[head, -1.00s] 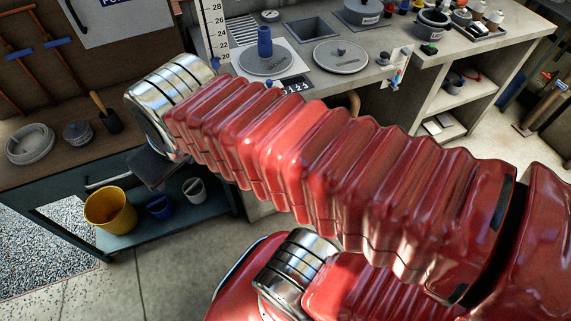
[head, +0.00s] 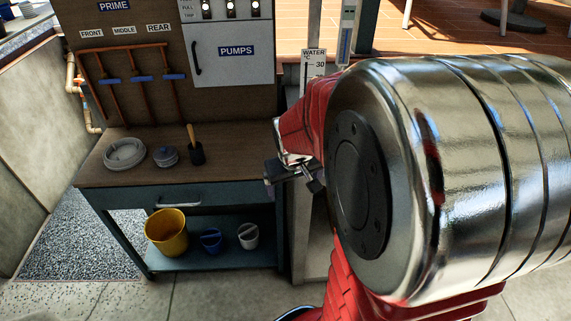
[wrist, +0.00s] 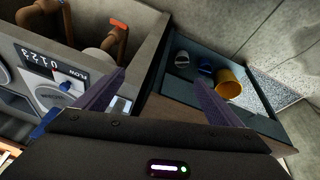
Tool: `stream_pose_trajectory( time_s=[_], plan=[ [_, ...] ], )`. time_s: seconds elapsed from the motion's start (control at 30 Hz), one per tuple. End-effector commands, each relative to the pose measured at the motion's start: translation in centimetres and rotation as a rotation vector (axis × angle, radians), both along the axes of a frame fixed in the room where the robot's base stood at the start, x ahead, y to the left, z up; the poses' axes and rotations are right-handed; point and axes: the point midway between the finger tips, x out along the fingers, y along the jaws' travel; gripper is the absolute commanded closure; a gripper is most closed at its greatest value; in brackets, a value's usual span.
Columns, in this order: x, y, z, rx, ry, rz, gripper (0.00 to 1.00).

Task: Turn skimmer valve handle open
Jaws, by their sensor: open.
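No handle in view carries a readable skimmer label. In the wrist view an orange-red lever (wrist: 118,24) sits on a copper-brown pipe in a grey recess, beyond my left finger. A blue piece (wrist: 47,122) shows low at the left, close to my left finger; I cannot tell what it belongs to. My gripper (wrist: 160,77) is open and empty, its two fingers spread apart and touching neither piece. In the head view my gripper (head: 294,176) is small and partly hidden by my arm, near the bench's right end.
A panel with blue handles (head: 145,78) on copper pipes stands behind the wooden bench (head: 105,172). A coiled hose (head: 124,154), a pot (head: 166,156) and a brush (head: 195,146) are on it. A yellow bucket (head: 166,232) stands below. The wrist view shows a dial plate (wrist: 50,88).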

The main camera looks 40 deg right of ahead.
Motion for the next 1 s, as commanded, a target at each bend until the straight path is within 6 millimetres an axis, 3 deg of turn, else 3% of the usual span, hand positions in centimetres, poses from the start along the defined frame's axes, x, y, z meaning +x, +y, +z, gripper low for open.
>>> stream_pose_trajectory(
  time_s=[0.47,1.0],
  plan=[
    [-1.2,-10.2,-11.1,0.020,0.092,-0.121,0.11],
    [-6.7,-18.8,-25.7,0.067,0.135,-0.221,0.11]
  ],
)
